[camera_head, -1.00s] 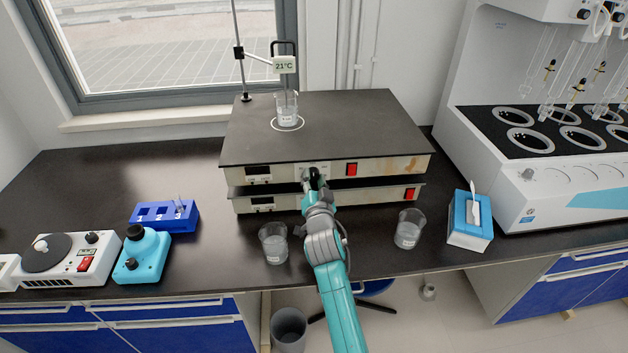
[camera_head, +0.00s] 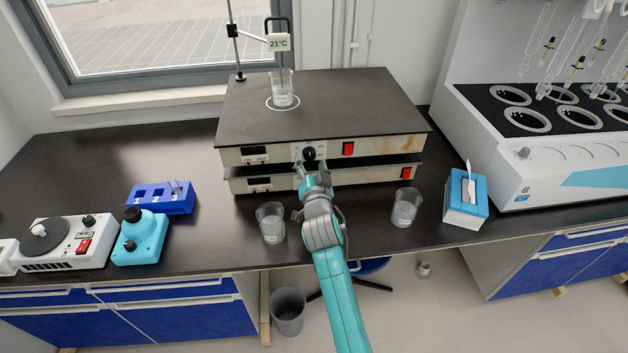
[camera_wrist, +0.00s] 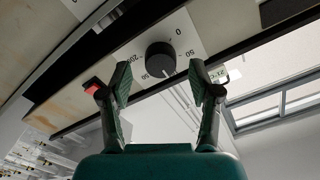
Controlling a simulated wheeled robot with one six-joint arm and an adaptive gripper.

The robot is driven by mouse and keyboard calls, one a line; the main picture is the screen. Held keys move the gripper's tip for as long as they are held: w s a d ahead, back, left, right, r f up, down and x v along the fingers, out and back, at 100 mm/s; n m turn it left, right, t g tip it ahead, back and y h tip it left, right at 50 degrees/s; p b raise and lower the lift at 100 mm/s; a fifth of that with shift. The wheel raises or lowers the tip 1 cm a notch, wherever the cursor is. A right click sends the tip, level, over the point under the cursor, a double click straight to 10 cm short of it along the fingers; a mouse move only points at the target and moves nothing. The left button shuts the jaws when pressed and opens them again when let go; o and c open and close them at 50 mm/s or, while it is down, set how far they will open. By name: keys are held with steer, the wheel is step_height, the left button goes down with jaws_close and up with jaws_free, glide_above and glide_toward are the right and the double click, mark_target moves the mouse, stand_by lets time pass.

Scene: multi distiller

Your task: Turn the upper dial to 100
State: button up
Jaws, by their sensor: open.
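The upper dial is a round black knob (camera_head: 309,153) on the front of the upper hotplate (camera_head: 240,157). It also shows in the wrist view as a black knob (camera_wrist: 160,57) on a white scale plate, with 0, 50 and 200 readable around it. A light mark seems to sit on the knob's edge towards my gripper, but I cannot read its exact setting. My gripper (camera_wrist: 160,70) is open, its two fingers apart on either side of the knob's near side, not closed on it. In the head view my gripper (camera_head: 312,172) is just in front of the knob.
A lower hotplate (camera_head: 290,181) is stacked under the upper one. A red switch (camera_head: 348,149) is right of the dial. Beakers stand on the bench left (camera_head: 271,223) and right (camera_head: 405,208) of my arm. Another beaker (camera_head: 282,92) is on top, beside a 21°C display (camera_head: 278,42).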

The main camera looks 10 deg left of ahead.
steer(key=v, duration=1)
steer(key=shift+s, duration=0.15)
steer(key=s+d+f+n+h, duration=0.1)
steer(key=s+d+f, duration=0.45)
steer(key=s, duration=0.25)
steer(key=s+d+f+g, duration=0.1)
steer(key=s+d+f, duration=0.3)
steer(key=s+d, duration=0.25)
steer(key=s+d+f+n+h, duration=0.1)
steer(key=s+d+f, duration=0.4)
steer(key=s, duration=0.3)
steer(key=s+d+r+h, duration=0.1)
steer(key=s+d+r, duration=0.1)
steer(key=s, duration=0.7)
steer(key=s+d+r+g+h, duration=0.1)
steer(key=s+d, duration=0.3)
steer(key=s, duration=0.6)
steer(key=s+d+r+h, duration=0.1)
steer(key=s+d+r, duration=0.2)
steer(key=s, duration=0.6)
steer(key=shift+d+r+n+g, duration=0.3)
steer(key=shift+d+r+n, duration=0.1)
steer(key=shift+r, duration=0.1)
steer(key=shift+s, duration=0.15)
